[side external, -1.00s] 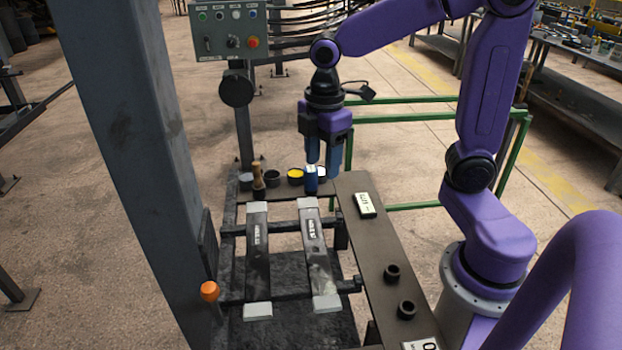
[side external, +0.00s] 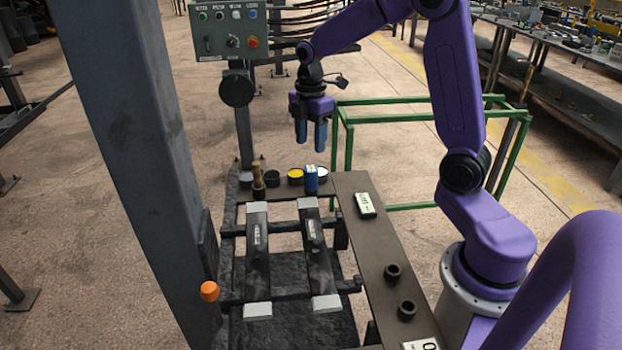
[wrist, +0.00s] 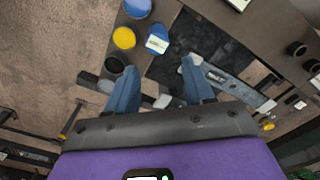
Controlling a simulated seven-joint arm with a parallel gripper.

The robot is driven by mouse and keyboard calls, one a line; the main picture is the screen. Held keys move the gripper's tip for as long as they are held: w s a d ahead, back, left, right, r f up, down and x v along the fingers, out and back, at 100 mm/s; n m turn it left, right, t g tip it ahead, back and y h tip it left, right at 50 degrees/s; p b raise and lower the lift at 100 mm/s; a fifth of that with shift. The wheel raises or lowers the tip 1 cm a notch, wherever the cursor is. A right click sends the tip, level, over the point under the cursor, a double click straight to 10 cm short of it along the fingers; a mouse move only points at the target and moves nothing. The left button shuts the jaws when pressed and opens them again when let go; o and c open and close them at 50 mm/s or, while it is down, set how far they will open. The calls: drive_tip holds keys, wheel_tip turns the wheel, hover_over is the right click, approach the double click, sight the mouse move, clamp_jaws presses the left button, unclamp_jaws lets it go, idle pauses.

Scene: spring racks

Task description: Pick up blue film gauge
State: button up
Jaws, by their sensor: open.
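The blue film gauge (side external: 311,178) is a small upright blue block with a pale label on top. It stands on the back ledge of the rack, in front of the small round pots.
Several round pots, one yellow (side external: 295,176), stand beside the gauge, with a wooden-handled brush (side external: 258,180) to the left. Two grey bars (side external: 257,250) (side external: 319,250) lie across the rack. A white-faced meter (side external: 364,204) and two black rings (side external: 392,271) sit on the right shelf.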

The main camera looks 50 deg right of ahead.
sight(311, 168)
wheel_tip(311, 168, down, 7)
drive_tip(key=shift+r, duration=0.1)
drive_tip(key=f, duration=0.3)
drive_tip(key=shift+w+d+f, duration=0.15)
drive_tip(key=shift+d+f, duration=0.25)
drive_tip(key=shift+f, duration=0.7)
drive_tip(key=c, duration=0.9)
